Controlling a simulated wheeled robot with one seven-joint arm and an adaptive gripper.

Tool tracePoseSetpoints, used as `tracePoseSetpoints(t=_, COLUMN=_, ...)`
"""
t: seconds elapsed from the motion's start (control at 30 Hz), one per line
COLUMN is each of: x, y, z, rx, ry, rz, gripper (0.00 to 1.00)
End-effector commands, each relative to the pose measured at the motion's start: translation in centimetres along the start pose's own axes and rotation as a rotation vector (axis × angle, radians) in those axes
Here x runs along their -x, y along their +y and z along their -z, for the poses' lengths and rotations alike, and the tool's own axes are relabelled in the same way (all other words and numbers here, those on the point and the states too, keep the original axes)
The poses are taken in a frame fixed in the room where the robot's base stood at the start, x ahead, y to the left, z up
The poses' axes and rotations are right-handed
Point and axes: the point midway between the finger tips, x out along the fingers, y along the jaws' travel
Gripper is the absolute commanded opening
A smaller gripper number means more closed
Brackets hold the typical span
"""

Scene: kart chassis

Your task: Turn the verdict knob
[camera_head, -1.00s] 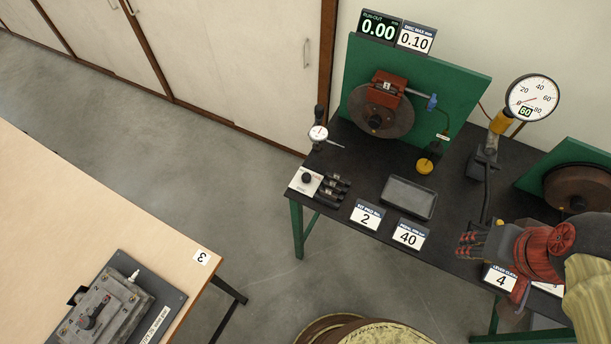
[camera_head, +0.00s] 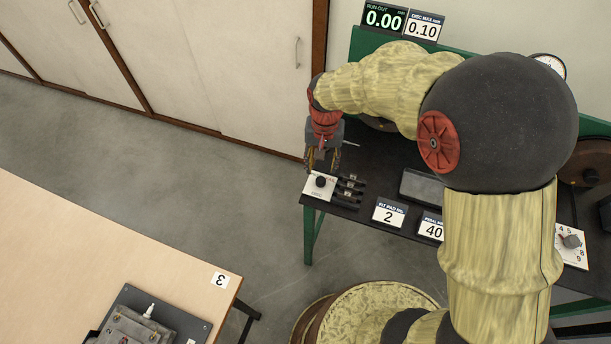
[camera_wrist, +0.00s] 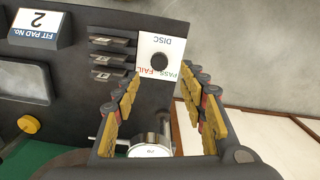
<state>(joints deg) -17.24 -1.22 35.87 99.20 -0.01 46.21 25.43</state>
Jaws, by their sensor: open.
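The verdict knob (camera_head: 320,182) is a small round black knob on a white plate at the front left corner of the black bench. In the wrist view the knob (camera_wrist: 159,62) sits in the upper middle, on its plate (camera_wrist: 171,44) marked DISC, PASS and FAIL. My gripper (camera_head: 322,165) points down, just above and behind the knob in the head view. In the wrist view its two fingers (camera_wrist: 162,78) are spread and empty, with the knob beyond the gap between the tips. I see no contact with the knob.
Several dark pads (camera_head: 348,190) lie right beside the plate. A dial gauge (camera_wrist: 150,150) shows between my fingers, close to them. A FIT PAD card (camera_head: 389,213) and a grey tray (camera_head: 421,187) are farther right. The floor left of the bench is clear.

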Motion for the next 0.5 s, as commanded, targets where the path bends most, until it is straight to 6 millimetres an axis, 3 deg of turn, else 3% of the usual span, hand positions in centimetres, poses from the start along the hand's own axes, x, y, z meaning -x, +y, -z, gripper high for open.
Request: tracePoseSetpoints(t=0.5, x=-6.6, y=0.0, z=0.0, rx=-0.009, ry=0.0, rz=0.0, gripper=0.42)
